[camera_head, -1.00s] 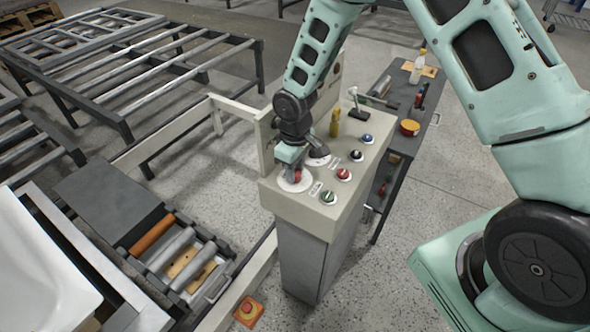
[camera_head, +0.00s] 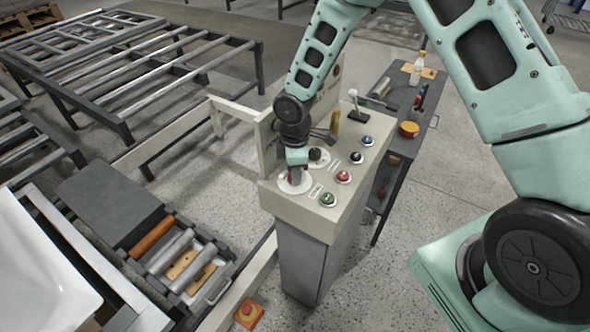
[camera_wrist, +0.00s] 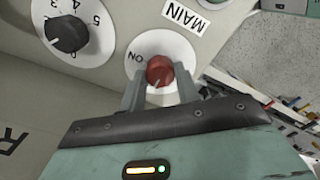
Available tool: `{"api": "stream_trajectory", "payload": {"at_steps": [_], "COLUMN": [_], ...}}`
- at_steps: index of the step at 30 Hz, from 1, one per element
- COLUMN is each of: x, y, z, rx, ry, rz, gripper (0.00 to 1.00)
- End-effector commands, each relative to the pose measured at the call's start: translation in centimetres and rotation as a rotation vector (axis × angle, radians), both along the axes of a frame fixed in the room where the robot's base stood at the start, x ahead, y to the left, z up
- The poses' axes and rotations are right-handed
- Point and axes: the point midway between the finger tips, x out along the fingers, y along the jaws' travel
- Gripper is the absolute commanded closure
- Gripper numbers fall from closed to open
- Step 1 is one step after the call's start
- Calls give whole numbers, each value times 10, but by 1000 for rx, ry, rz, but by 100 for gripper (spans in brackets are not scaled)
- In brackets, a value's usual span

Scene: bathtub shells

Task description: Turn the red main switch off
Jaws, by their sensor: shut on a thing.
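The red main switch (camera_wrist: 159,71) is a round knob on a white dial plate (camera_wrist: 158,45), next to a MAIN label (camera_wrist: 184,15). An ON mark, upside down in the wrist view, lies at the knob's upper left. A small pale line shows on the knob's lower side, away from the ON mark. My gripper (camera_wrist: 160,76) is shut on the knob, one finger at each side. In the head view my gripper (camera_head: 295,170) points down over the near left corner of the panel and hides much of the switch; the OFF mark is not visible.
The control panel (camera_head: 316,207) also carries a black numbered dial (camera_wrist: 67,33), a green button (camera_head: 328,199), a red button (camera_head: 343,177), a black button (camera_head: 357,157), a blue button (camera_head: 367,141) and a lever (camera_head: 355,108).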

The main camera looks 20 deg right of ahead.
Motion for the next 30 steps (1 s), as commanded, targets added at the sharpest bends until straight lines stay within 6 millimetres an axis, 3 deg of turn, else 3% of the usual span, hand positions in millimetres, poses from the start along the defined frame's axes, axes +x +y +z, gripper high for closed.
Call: {"api": "stream_trajectory", "payload": {"at_steps": [14, 15, 17, 26, 30], "x": [2, 2, 2, 1, 1], "y": [0, 0, 0, 0, 0], "z": [1, 1, 1, 1, 10], "rx": [2, 2, 1, 0, 1], "ry": [-5, -5, -4, -2, -4], "rz": [16, 16, 16, 15, 13], "gripper": [91, 65, 49, 46, 46]}}
